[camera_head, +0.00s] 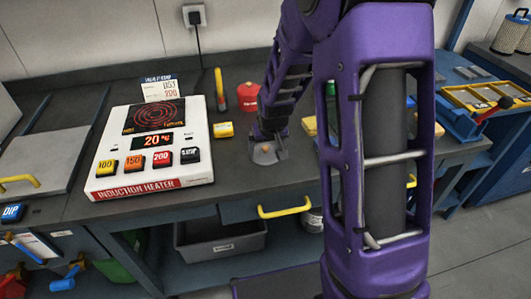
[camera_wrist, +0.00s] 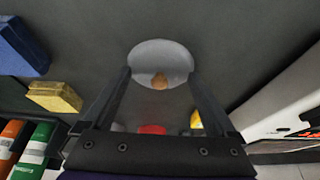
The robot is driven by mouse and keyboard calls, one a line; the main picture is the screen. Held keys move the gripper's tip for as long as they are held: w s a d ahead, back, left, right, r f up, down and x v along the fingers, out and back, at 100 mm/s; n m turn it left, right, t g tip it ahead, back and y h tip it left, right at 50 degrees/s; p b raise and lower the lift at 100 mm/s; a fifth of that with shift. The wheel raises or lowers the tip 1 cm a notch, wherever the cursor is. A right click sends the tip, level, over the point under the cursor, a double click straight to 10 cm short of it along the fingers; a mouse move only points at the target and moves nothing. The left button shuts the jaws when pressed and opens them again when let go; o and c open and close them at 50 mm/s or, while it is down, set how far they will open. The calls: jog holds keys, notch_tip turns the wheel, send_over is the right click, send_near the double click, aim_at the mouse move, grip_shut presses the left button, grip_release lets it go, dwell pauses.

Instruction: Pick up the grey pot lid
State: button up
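The grey pot lid (camera_head: 264,158) lies on the dark bench top right of the induction heater. It is a pale grey disc with a small tan knob, and it also shows in the wrist view (camera_wrist: 158,53). My gripper (camera_head: 268,151) reaches down over the lid. In the wrist view my gripper (camera_wrist: 159,73) is open, with its two fingers apart and the knob between them. The fingertips show near the left and right edges of the lid. I cannot tell whether they touch it.
The white induction heater (camera_head: 192,185) stands to the left. A small yellow block (camera_head: 223,129) and a red pot-like item (camera_head: 248,95) are behind the lid. A blue block (camera_wrist: 24,44) and a yellow block (camera_wrist: 55,96) lie left in the wrist view. A drawer with a yellow handle (camera_head: 285,209) is below.

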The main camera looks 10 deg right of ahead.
jog(key=shift+s, duration=0.1)
jog(key=c, duration=1)
jog(key=shift+f, duration=0.1)
jog(key=shift+c, duration=0.2)
jog(key=shift+s, duration=0.1)
